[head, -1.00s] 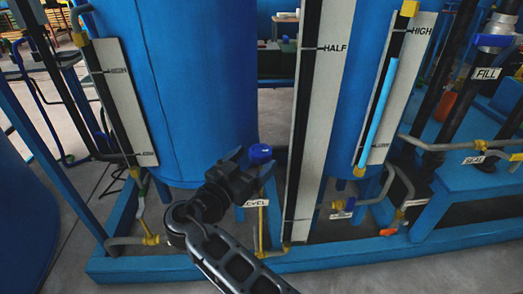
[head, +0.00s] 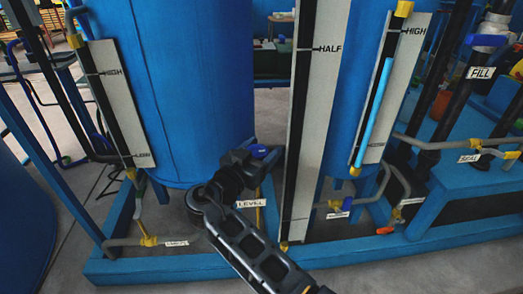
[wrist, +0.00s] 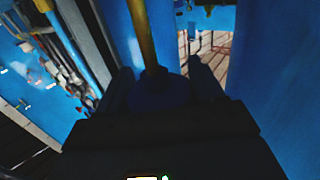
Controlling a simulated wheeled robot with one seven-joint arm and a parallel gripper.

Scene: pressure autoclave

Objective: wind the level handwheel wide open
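The level handwheel (head: 260,151) is a small blue wheel on a yellow stem in front of the large blue tank, above the LEVEL label (head: 251,203). My gripper (head: 256,158) is at the handwheel, with its fingers spread on either side of it. In the wrist view the handwheel (wrist: 160,92) shows dark blue between the two fingers, with the yellow pipe (wrist: 142,35) running away beyond it. The fingers look open; any contact with the rim is too dark to make out.
The blue tank (head: 190,90) stands just behind my gripper. A tall HALF gauge board (head: 318,120) is close on the right. A HIGH-LOW gauge with a light blue column (head: 375,110) is farther right. A blue base frame (head: 140,270) runs below.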

